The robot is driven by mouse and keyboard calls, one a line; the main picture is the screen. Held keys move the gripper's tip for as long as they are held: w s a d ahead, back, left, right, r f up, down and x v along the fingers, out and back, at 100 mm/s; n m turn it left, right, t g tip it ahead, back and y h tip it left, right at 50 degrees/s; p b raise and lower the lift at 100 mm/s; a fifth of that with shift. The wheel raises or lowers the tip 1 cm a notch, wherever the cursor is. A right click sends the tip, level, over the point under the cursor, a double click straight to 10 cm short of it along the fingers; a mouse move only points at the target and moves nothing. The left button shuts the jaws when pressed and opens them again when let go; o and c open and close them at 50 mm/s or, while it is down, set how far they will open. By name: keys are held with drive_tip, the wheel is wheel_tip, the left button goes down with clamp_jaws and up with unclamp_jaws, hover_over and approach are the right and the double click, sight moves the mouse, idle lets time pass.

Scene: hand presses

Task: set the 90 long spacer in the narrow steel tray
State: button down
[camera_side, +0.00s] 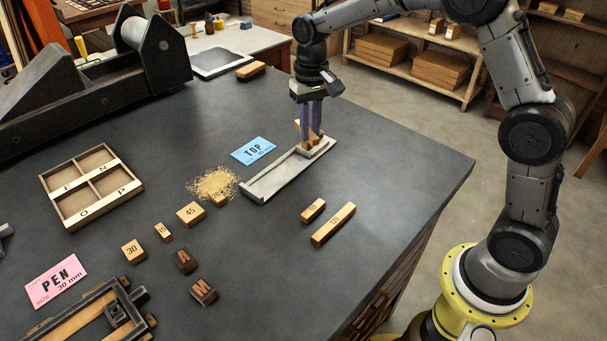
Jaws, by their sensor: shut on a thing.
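The narrow steel tray (272,181) lies on the dark bench, running diagonally from lower left to upper right, and most of its channel is bare. My gripper (311,142) points down over the tray's far right end. It is shut on a wooden spacer (299,127), which looks tilted between the fingers. The fingers hide much of the spacer and I cannot read its number. I cannot tell whether its lower end touches the tray or a block at that end.
Nearby lie a 120 spacer (333,224), a shorter spacer (313,210), a 45 block (190,214), a 30 block (133,251) and sawdust (213,184) partly covering another block. A blue TOP card (254,150) lies left of the tray. A divided wooden box (91,186) stands further left.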

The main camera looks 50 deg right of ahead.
drive_tip(key=shift+s+m, duration=0.25)
drive_tip(key=shift+m, duration=0.85)
drive_tip(key=s+a+r+m, duration=0.7)
drive_tip(key=s+a+m, duration=0.1)
drive_tip(key=s+m, duration=0.35)
hover_over(269, 184)
drive_tip(key=s, duration=0.1)
drive_tip(key=shift+n, duration=0.25)
drive_tip(key=f, duration=0.8)
drive_tip(key=shift+s+d+f, duration=0.1)
drive_tip(key=shift+d, duration=0.15)
drive_tip(key=shift+w+a+f, duration=0.15)
drive_tip(key=shift+w+f, duration=0.35)
drive_tip(key=shift+f, duration=0.05)
drive_tip(key=shift+w+f, duration=0.15)
drive_tip(key=shift+f, duration=1.6)
